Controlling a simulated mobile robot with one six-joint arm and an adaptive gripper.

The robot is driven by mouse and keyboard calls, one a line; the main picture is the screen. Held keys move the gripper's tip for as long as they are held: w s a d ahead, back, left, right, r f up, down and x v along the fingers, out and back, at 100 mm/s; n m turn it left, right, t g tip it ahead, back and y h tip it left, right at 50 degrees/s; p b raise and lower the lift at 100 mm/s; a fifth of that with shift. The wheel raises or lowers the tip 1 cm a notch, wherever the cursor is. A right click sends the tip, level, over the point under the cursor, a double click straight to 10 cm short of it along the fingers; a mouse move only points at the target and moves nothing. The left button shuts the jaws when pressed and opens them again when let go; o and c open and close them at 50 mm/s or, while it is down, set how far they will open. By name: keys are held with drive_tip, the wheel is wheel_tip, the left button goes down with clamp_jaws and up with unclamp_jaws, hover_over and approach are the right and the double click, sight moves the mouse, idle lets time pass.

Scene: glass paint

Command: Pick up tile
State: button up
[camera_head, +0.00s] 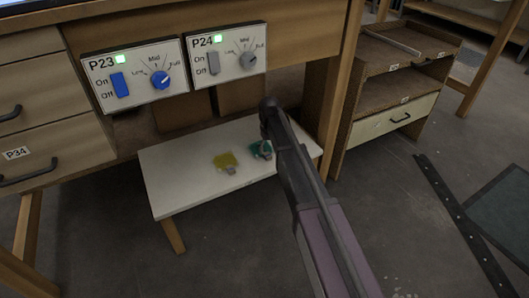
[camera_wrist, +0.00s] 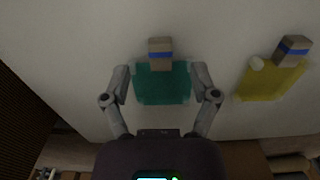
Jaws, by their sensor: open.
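A teal tile (camera_wrist: 163,88) lies on the low white table, with a grey block (camera_wrist: 160,54) with a blue stripe at its edge. In the wrist view my gripper (camera_wrist: 164,82) is open, with one finger at each side of the tile. I cannot tell whether the fingers touch it. In the head view the teal tile (camera_head: 258,150) is partly hidden behind my arm, and the fingers are hard to make out. A yellow tile (camera_head: 224,160) with a similar block lies to its left. In the wrist view the yellow tile (camera_wrist: 268,82) is at the right.
The low white table (camera_head: 180,178) stands below a bench with two control panels, P23 (camera_head: 135,76) and P24 (camera_head: 226,54). A wooden drawer cabinet (camera_head: 395,105) stands to the right. The table's left part is bare.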

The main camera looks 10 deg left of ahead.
sight(269, 156)
drive_tip(key=shift+f+b, duration=1.75)
drive_tip(key=shift+f, duration=0.3)
clamp_jaws()
